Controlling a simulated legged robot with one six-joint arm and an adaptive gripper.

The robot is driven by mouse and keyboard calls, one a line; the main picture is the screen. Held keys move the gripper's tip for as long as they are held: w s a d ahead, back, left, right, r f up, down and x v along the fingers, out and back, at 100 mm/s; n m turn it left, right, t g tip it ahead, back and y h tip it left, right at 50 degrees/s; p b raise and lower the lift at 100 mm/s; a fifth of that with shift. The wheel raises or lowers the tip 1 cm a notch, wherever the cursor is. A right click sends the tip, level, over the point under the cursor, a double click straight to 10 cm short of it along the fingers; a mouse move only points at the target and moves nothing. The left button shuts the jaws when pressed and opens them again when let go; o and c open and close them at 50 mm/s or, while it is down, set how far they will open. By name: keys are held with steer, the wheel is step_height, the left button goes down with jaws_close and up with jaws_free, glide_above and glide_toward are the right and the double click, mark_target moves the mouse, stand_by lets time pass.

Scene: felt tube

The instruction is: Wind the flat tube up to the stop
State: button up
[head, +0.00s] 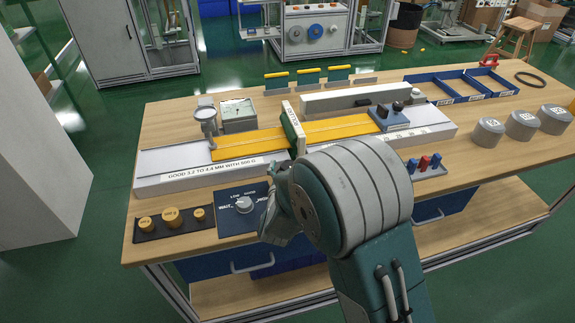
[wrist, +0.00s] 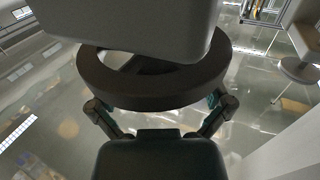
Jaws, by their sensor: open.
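A flat yellow tube (head: 342,130) lies along a long pale grey bed (head: 180,178) on the workbench. It passes through a green and white upright block (head: 293,130); the part inside is hidden. Its right end meets a blue block with dark knobs (head: 390,115); I cannot tell which part is the stop. My gripper (head: 272,220) is open and empty, just right of the dial (head: 243,204) on the dark blue panel, in front of the bed and apart from the tube. My arm partly covers it. In the wrist view my gripper (wrist: 160,112) shows no tube.
A round gauge (head: 205,118) stands at the bed's left end by a chart box (head: 238,113). Brass weights (head: 171,218) sit front left, grey weights (head: 521,124) at right. Blue trays (head: 460,86) and a small rack of coloured pegs (head: 428,164) also stand on the bench.

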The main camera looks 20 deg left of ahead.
steer(key=s+d, duration=0.1)
steer(key=s, duration=1)
steer(key=shift+s+d, duration=0.3)
steer(key=shift+s, duration=0.1)
steer(key=shift+f, duration=0.1)
steer(key=w+d+r+g+y, duration=0.25)
steer(key=d+r+g, duration=0.35)
steer(key=d+r, duration=0.55)
steer(key=s+d+r+m+g+h, duration=0.1)
steer(key=s+d+g+h, duration=0.4)
steer(key=s+d, duration=1.3)
steer(key=shift+s+d+r+m+g, duration=0.25)
steer(key=shift+d+r+g, duration=0.35)
steer(key=shift+r, duration=0.3)
